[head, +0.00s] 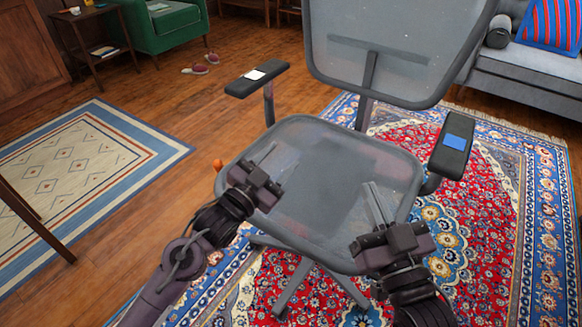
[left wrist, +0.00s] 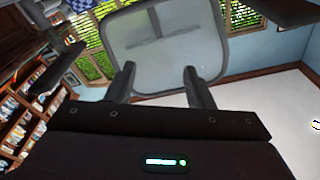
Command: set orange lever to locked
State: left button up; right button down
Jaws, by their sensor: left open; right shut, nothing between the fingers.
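The orange lever (head: 218,164) shows as a small orange knob at the left edge of the office chair's seat (head: 330,165) in the head view. How it is set cannot be told. My left gripper (head: 268,160) is open and empty over the left part of the seat, a little right of the lever. In the left wrist view its two fingers (left wrist: 158,88) stand apart, with the chair's backrest (left wrist: 165,45) beyond them; the lever does not show there. My right gripper (head: 374,203) is shut and empty over the front right of the seat.
The chair's left armrest (head: 257,78) bears a white patch and its right armrest (head: 452,145) a blue one; both stick up beside the seat. The chair stands on a red and blue rug (head: 470,260). Bare wooden floor (head: 190,110) lies open to the left.

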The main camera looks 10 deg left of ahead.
pick_arm(q)
jog(key=shift+n+t, duration=0.4)
jog(key=shift+n, duration=0.2)
jog(key=s+d, duration=0.1)
jog(key=s+d+r, duration=0.1)
jog(key=s+d, duration=0.1)
jog(key=shift+s+r, duration=0.2)
jog(key=shift+r, duration=0.1)
